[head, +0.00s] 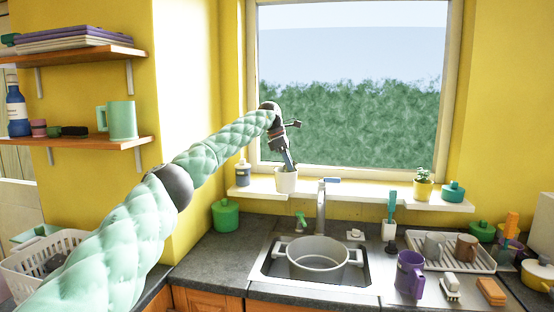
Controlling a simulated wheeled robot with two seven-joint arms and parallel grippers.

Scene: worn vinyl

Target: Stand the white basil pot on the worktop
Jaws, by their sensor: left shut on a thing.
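The white pot (287,182) is at the window sill, left of the tap. My left arm reaches across from the left, and my left gripper (288,167) points down at the pot's top, shut on it. The gripper hides the pot's rim and any basil in it. I cannot tell whether the pot's base rests on the sill or is just clear of it. The grey worktop (205,262) runs below the window on both sides of the sink. My right gripper is not in view.
A grey pan (317,259) sits in the sink, behind which stands the tap (321,207). A green canister (226,216) stands left; the worktop before it is clear. The right side is crowded.

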